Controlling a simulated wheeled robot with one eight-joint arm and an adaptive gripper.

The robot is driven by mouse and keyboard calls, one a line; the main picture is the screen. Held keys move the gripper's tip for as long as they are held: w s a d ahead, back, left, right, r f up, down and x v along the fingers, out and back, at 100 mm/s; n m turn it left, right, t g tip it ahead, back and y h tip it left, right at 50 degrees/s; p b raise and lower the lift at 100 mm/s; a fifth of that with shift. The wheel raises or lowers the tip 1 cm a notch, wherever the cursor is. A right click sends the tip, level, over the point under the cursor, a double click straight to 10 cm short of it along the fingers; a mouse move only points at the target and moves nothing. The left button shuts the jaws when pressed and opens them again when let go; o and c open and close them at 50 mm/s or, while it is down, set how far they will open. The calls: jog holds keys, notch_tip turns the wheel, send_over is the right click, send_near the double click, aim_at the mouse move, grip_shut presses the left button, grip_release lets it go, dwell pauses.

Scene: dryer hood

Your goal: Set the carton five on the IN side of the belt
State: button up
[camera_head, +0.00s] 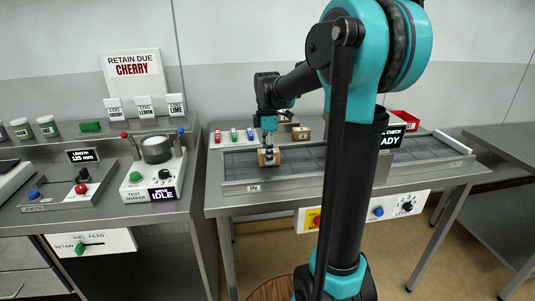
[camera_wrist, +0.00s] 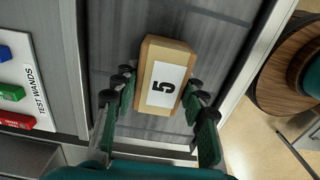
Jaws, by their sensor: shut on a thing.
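My gripper (camera_head: 268,145) is shut on carton five (camera_head: 268,158), a small tan box. In the wrist view the carton (camera_wrist: 165,82) has a white label marked 5 on its top, with my fingers (camera_wrist: 160,85) on either side. It is over the left part of the grey belt (camera_head: 238,165), near the IN plate (camera_head: 253,188). I cannot tell whether its underside touches the belt. The belt also shows around the carton in the wrist view (camera_wrist: 105,60).
Red, blue and green test wands (camera_head: 234,135) lie behind the belt's left part. Another carton (camera_head: 301,133) and a red tray (camera_head: 402,118) sit farther right behind the belt. Metal rails (camera_head: 230,187) edge the belt. The test shaker (camera_head: 155,180) stands left, across a gap.

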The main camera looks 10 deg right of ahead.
jog(key=shift+f, duration=0.1)
jog(key=o, duration=1.2)
notch_tip(320, 180, up, 12)
jog(key=shift+r, duration=0.15)
